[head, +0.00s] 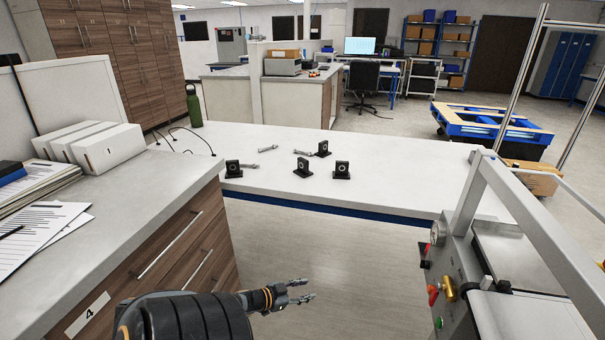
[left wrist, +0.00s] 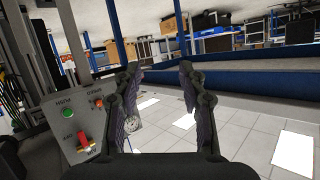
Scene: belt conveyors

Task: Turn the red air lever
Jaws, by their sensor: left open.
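The red air lever (head: 433,293) is on the side panel of the machine at the right of the head view, beside a brass-coloured fitting. In the left wrist view the red lever (left wrist: 84,142) is on a grey control panel at the lower left, outside my jaws. My left gripper (head: 305,290) is open and empty, above the floor, to the left of the panel and apart from it. Its two fingers (left wrist: 159,68) stand wide apart with nothing between them in the left wrist view. My right gripper is not in view.
A green button (left wrist: 68,112) and an orange knob (left wrist: 98,102) are near the lever. The machine has a round gauge (head: 437,235) and a metal frame (head: 535,205) above. A white table (head: 400,165) with small black parts stands ahead. Open floor lies between gripper and panel.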

